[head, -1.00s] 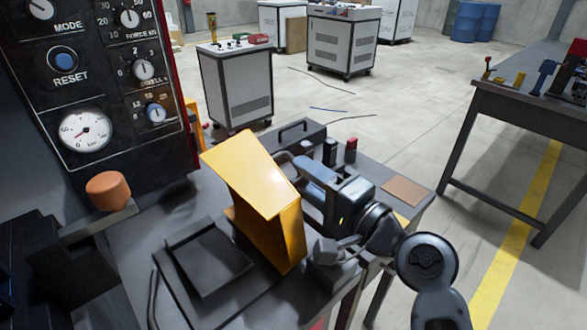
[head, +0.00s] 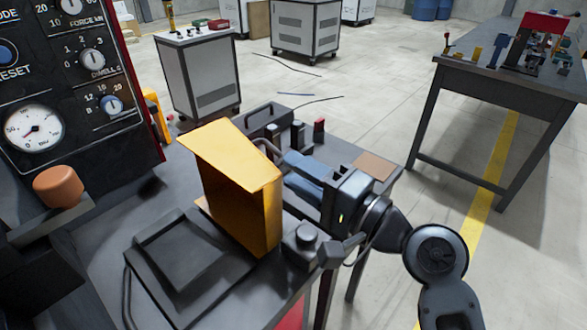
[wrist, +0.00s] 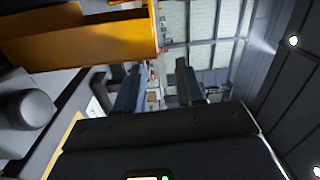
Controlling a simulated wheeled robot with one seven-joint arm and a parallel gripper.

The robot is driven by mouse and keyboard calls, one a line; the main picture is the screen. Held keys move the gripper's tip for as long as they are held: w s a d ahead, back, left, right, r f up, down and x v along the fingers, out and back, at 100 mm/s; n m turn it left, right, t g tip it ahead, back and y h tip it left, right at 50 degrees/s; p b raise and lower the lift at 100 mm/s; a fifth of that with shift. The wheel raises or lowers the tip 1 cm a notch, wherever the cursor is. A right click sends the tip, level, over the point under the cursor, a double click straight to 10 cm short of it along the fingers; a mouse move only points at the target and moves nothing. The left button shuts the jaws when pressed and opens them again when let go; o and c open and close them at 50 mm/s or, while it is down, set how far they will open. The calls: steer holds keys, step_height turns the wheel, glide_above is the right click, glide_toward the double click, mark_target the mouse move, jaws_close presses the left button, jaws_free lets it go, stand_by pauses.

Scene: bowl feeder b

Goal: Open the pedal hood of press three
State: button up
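A yellow sheet-metal hood (head: 240,190) with a sloping top stands on the dark bench in the head view. It fills the upper left of the wrist view (wrist: 80,38). I cannot tell whether it is open. A flat black plate (head: 180,252) lies in front of it; no pedal is clearly visible. My gripper (head: 290,172) is right behind the hood, its tips partly hidden by it. In the wrist view my gripper (wrist: 158,76) has two dark fingers apart with nothing between them, right of and below the hood's edge. I cannot see contact.
A press panel (head: 75,100) with dials and an orange knob (head: 60,186) stand at left. Small posts and a black handle (head: 270,116) stand behind. Another bench (head: 500,85) is at right, with clear floor between.

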steer(key=v, duration=0.6)
steer(key=shift+s+d, duration=0.25)
steer(key=shift+d, duration=0.05)
stand_by(0.3)
